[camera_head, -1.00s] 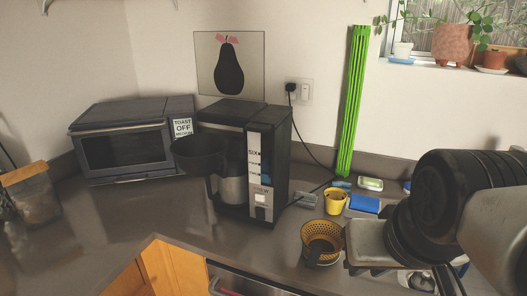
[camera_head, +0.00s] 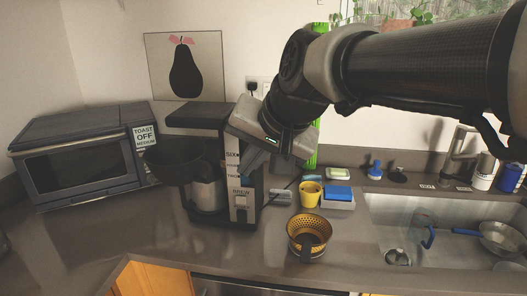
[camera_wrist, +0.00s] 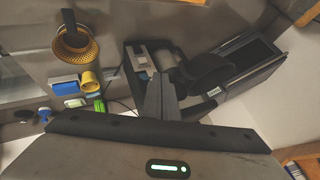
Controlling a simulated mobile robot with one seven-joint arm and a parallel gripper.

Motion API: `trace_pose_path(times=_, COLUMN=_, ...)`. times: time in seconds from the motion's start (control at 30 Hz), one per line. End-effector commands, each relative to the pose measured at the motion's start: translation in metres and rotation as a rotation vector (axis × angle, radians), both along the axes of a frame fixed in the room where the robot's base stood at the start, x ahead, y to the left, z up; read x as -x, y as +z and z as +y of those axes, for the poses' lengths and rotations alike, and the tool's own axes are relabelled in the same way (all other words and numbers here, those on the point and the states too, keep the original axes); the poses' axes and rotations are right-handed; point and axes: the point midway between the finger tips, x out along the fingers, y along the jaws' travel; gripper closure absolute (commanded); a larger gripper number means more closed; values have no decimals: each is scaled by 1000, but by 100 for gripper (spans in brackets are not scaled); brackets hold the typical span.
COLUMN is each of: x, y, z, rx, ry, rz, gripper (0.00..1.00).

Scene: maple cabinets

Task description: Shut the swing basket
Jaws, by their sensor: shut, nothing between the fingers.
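The coffee maker (camera_head: 243,199) stands on the counter with its black swing basket (camera_head: 176,163) swung out to its left, clear of the body. The steel carafe (camera_head: 207,192) sits below and behind the basket. In the wrist view the dark round basket (camera_wrist: 211,71) lies to the right of the carafe and the coffee maker front (camera_wrist: 140,60). My gripper (camera_head: 250,163) is shut and empty, in front of the coffee maker's upper part, to the right of the basket and apart from it. My shut fingers also show in the wrist view (camera_wrist: 160,90). My wrist hides part of the machine's top.
A toaster oven (camera_head: 82,160) stands left of the basket. A yellow mesh basket (camera_head: 309,232), a yellow cup (camera_head: 310,193) and a blue sponge (camera_head: 338,193) are to the right. The sink (camera_head: 440,215) is at far right. The counter in front of the coffee maker is clear.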

Motion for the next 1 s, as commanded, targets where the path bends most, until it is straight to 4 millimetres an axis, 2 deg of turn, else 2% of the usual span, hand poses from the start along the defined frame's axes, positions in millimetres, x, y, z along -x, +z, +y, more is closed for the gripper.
trace_pose_path(times=0.1, x=-13, y=-23, z=10, rx=2, ry=2, rz=6, gripper=100)
trace_pose_path(times=0.33, x=-39, y=-60, z=27, rx=4, ry=3, rz=4, gripper=100)
trace_pose_path(times=0.4, x=-42, y=-51, z=40, rx=3, ry=6, rz=1, gripper=100)
trace_pose_path(times=0.6, x=-48, y=-48, z=59, rx=2, ry=3, rz=0, gripper=100)
trace_pose_path(times=1.0, x=-49, y=-47, z=63, rx=1, ry=2, rz=-1, gripper=100)
